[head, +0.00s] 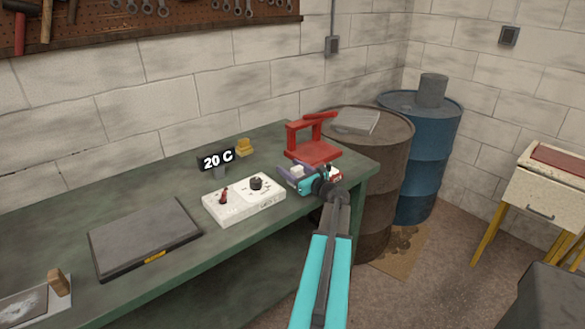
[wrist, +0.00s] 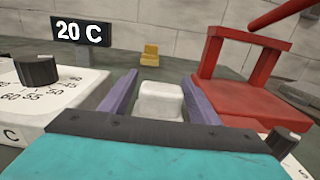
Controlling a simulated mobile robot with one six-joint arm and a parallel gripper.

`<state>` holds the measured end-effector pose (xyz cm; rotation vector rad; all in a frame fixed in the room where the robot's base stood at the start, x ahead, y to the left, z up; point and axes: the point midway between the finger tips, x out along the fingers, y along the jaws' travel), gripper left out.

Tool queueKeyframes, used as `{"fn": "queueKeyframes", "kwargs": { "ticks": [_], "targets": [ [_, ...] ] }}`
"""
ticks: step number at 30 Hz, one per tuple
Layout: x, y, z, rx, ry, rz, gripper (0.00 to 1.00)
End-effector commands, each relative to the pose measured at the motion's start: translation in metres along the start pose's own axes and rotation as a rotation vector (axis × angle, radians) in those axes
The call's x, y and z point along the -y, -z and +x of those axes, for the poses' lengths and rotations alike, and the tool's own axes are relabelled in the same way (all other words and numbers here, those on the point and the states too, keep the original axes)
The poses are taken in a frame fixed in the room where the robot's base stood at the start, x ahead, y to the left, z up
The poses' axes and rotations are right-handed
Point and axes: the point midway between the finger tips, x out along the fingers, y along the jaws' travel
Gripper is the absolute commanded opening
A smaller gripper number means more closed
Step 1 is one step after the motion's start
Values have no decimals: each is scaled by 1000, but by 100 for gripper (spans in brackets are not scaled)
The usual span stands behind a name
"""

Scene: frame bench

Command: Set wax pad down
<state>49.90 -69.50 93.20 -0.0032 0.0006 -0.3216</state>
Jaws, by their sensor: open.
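A small white block (wrist: 160,100), which looks like the wax pad, sits between the two purple fingers of my gripper (wrist: 159,80) in the wrist view. A gap shows on each side of it, so the fingers are open around it. In the head view the white block (head: 297,170) and my gripper (head: 291,173) are low over the right end of the green bench (head: 150,180). The block's underside is hidden, so I cannot tell whether it touches the bench.
A white dial box (head: 243,203) stands left of my gripper, and a red stand (head: 313,151) stands close behind and right. A 20 C display (head: 216,160) and a yellow block (head: 244,147) are behind. A grey plate (head: 145,237) lies further left.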

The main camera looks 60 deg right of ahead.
Motion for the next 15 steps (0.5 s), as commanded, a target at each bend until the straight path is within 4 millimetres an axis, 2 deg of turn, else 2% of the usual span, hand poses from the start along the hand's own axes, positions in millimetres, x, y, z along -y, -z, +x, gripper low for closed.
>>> {"fn": "queueKeyframes", "kwargs": {
  "ticks": [8, 15],
  "targets": [
    [-1, 1, -32, 1, 2, -1, 56],
    [-1, 1, -69, 0, 3, 0, 56]
  ]
}}
